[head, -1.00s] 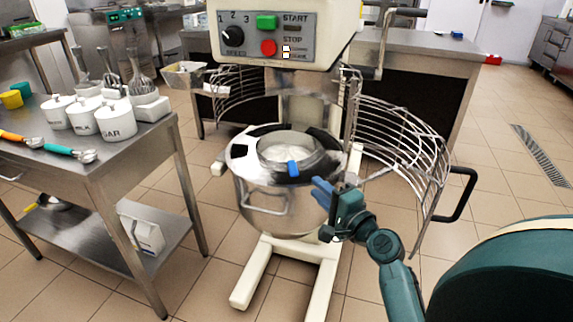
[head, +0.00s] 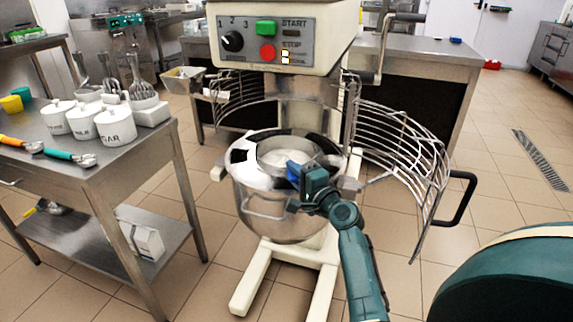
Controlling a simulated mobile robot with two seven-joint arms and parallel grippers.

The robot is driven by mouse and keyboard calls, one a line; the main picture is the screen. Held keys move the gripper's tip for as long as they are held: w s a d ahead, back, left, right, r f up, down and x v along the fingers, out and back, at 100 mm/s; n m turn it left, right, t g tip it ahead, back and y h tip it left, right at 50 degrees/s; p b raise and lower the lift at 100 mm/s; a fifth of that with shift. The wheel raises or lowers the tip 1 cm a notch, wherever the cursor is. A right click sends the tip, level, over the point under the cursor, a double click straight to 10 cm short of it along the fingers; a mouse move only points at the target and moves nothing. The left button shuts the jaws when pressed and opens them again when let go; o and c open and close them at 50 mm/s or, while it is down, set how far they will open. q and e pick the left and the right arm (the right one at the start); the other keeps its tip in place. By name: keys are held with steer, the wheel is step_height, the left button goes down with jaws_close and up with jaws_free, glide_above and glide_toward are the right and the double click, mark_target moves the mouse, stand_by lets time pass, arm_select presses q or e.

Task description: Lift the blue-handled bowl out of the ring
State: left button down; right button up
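The bowl (head: 272,147) is steel with pale contents and sits inside the shiny ring (head: 241,163) under the mixer head. Its blue handle is at the near rim, mostly hidden now behind my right gripper. My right gripper (head: 296,172) is at that handle, reaching in from the lower right. The blue of the fingertips and of the handle run together, so I cannot tell whether the fingers are closed on it. My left gripper is not in view.
The mixer head (head: 278,35) overhangs the bowl. The wire guard (head: 405,150) stands swung open at right, with a black handle (head: 458,199). A steel table (head: 110,166) with canisters and scoops stands at left.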

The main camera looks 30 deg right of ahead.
steer(key=shift+c, duration=0.3)
jaws_close()
